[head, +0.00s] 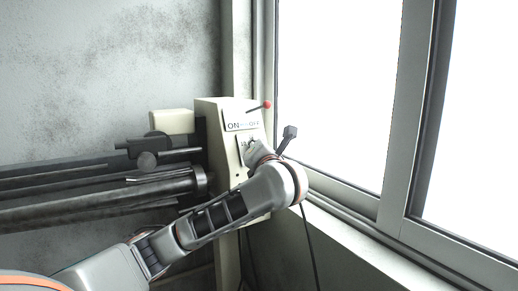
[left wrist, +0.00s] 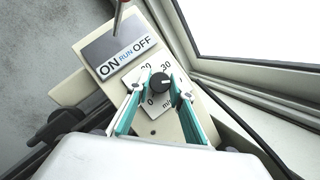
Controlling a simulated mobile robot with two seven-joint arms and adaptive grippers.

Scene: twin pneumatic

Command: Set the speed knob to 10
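The black speed knob (left wrist: 160,82) sits on a white dial plate (left wrist: 158,114) with printed numbers, among them 30 at upper right and 0 at lower left. The knob's setting is too small to read. The dial is on a cream control box (head: 212,115); my left arm hides the knob in the head view. My left gripper (left wrist: 160,80) has its two teal-and-white fingers on either side of the knob. They look parted, with a narrow gap beside the knob, though light contact cannot be ruled out. My right gripper is out of view.
An ON RUN OFF label (left wrist: 125,57) and a lever with a red ball (head: 266,104) are above the dial. Dark horizontal machine bars (head: 120,190) extend left from the box. A window frame (head: 390,150) stands close on the right. A black cable (head: 309,240) hangs below.

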